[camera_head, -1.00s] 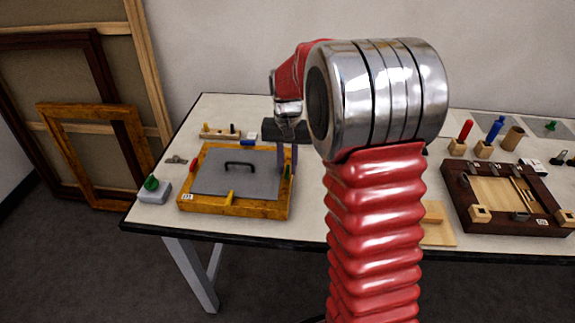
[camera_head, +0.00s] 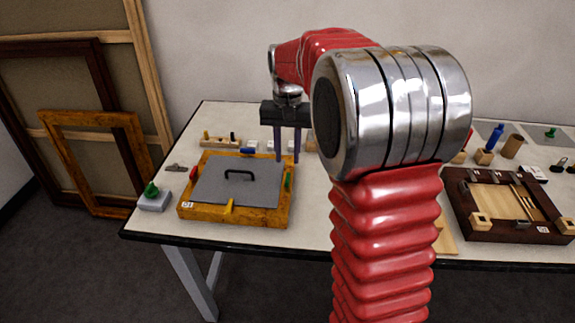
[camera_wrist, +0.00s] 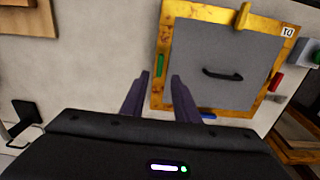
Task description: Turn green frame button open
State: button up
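The ochre frame (camera_head: 187,207) lies on the table around a grey panel (camera_head: 212,178) with a black handle. The green frame button (camera_head: 288,180) is on the frame's right side; in the wrist view it (camera_wrist: 161,66) lies along the frame side, clear of the panel. A yellow button (camera_head: 228,205) points across onto the panel. A red button (camera_head: 194,174) and a blue button (camera_head: 248,151) sit on other sides. My gripper (camera_head: 288,160) is above the frame's back right corner, fingers apart and empty. In the wrist view its fingertips (camera_wrist: 160,76) are near the green button, not around it.
A grey block with a green knob (camera_head: 152,196) stands left of the frame. A wooden rack (camera_head: 220,141) and several small white blocks stand behind it. A dark tray-like frame (camera_head: 463,215) lies at the right. My arm hides the middle of the table.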

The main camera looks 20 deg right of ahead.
notch_tip(320, 180, up, 6)
dwell(0.7)
jog(key=s+a+n+t, duration=0.2)
jog(key=s+a, duration=0.4)
jog(key=s, duration=0.6)
jog(key=s+a+n+t, duration=0.3)
jog(key=s+a+n, duration=0.1)
jog(key=s, duration=0.9)
jog(key=shift+s+a+f+t, duration=0.2)
jog(key=shift+a+f+t, duration=0.1)
jog(key=shift+a, duration=0.55)
